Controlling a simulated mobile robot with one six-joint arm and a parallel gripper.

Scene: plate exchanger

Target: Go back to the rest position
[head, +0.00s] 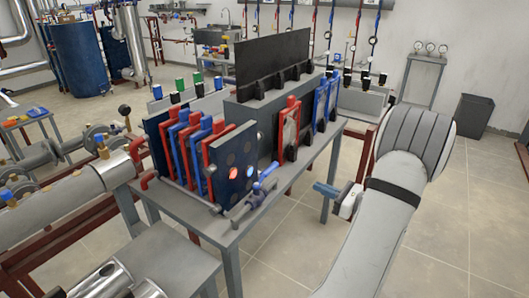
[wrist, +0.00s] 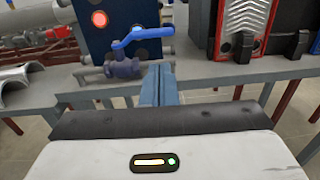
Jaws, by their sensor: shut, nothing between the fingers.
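My gripper (head: 326,189) points left in the head view, beside the right side of the grey table (head: 212,226). Its blue fingers are together with nothing between them. In the wrist view the shut fingers (wrist: 158,84) point at the table edge, just right of a blue-handled valve (wrist: 124,67). The valve also shows in the head view (head: 254,195) at the table's front. My gripper looks apart from the table and valve.
The plate exchanger (head: 232,160) stands on the table with red and blue plates. A red-framed plate (head: 289,125) and blue plates (head: 325,100) stand in a rack behind. Large pipes (head: 70,215) lie at left. The floor at right (head: 455,225) is clear; a dark bin (head: 473,115) stands behind.

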